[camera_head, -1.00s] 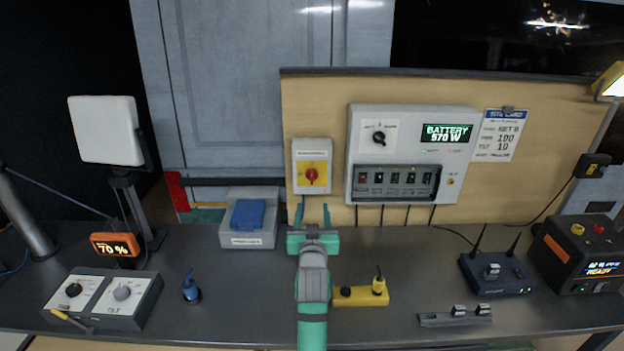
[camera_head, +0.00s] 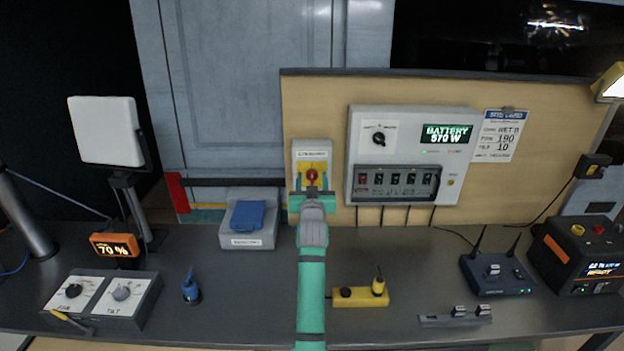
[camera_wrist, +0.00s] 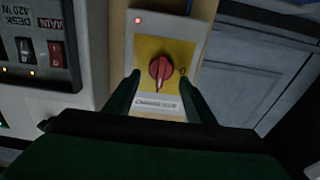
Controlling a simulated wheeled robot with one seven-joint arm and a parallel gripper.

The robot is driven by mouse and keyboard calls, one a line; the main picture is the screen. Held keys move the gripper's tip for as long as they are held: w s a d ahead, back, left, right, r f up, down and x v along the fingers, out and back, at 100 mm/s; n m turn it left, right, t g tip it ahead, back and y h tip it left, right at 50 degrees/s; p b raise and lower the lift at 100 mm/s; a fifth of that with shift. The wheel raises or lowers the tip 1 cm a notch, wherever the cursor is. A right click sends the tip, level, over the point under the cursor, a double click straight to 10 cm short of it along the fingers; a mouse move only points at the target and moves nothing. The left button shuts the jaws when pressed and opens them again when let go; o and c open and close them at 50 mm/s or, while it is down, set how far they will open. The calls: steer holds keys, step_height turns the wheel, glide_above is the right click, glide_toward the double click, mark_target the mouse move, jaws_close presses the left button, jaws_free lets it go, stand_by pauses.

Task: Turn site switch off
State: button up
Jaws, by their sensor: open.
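A red rotary switch knob (camera_head: 312,174) sits on a yellow plate on a light grey box (camera_head: 311,150) fixed to the wooden board. The box's label is too small to read, so I cannot confirm it as the site switch. In the wrist view the knob (camera_wrist: 160,68) is upside down, its handle along the picture's vertical, with a red light (camera_wrist: 138,20) lit on the box. My gripper (camera_head: 312,184) is open in front of the box. Its fingers (camera_wrist: 158,84) stand on either side of the knob's lower part in the wrist view; I see no clear contact.
A grey panel (camera_head: 355,155) with a dial, a row of switches and a "BATTERY 570 W" display is close on the right. A grey box with a blue lid (camera_head: 247,216) stands on the bench at left. A yellow block (camera_head: 352,298) lies near my arm.

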steer(key=shift+w, duration=0.45)
steer(key=c, duration=1)
steer(key=shift+c, duration=0.2)
